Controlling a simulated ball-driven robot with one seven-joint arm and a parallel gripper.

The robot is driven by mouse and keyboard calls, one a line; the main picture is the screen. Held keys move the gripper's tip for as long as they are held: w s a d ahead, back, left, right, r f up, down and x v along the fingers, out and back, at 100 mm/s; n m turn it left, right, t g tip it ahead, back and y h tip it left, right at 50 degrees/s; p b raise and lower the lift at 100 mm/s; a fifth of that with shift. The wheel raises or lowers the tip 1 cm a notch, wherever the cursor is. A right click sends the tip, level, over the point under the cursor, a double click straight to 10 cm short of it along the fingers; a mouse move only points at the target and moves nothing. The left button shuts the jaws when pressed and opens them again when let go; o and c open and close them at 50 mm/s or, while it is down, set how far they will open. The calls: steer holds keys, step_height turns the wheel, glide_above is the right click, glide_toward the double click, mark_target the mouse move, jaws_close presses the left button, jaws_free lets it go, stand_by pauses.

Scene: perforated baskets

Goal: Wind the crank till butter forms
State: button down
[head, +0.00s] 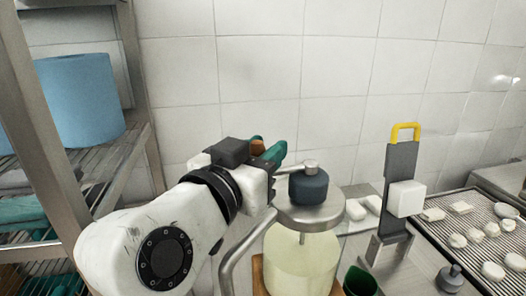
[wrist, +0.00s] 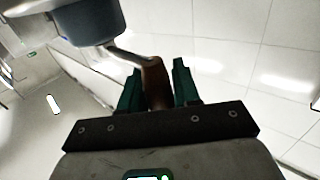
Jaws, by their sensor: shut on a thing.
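The butter churn (head: 305,265) is a jar of pale yellowish liquid with a metal lid (head: 290,213), a dark blue-grey housing on top (head: 308,188) and a thin shaft below the lid. A metal crank arm (head: 297,168) runs from the housing to a brown wooden handle (head: 257,146). My gripper (head: 268,155), with teal fingers, is shut on this crank handle, left of and behind the housing. In the wrist view the handle (wrist: 155,84) stands between the two fingers, and the housing (wrist: 90,20) is at upper left. No butter lump can be made out in the liquid.
A shelf rack (head: 105,165) with a blue roll (head: 82,97) stands at left. A grey stand with a yellow handle (head: 405,130) and a tray of white pieces (head: 450,225) are at right. A dark green cup (head: 358,281) stands close to the jar. A tiled wall is behind.

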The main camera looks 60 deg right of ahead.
steer(key=shift+s+a, duration=0.3)
steer(key=c, duration=0.9)
jaws_free()
steer(key=shift+a, duration=0.1)
steer(key=a+b, duration=0.1)
steer(key=a, duration=0.2)
steer(key=a+b, duration=0.1)
steer(key=a, duration=0.3)
steer(key=a+b, duration=0.1)
steer(key=a, duration=0.2)
steer(key=shift+s+a, duration=0.35)
steer(key=shift+a, duration=0.1)
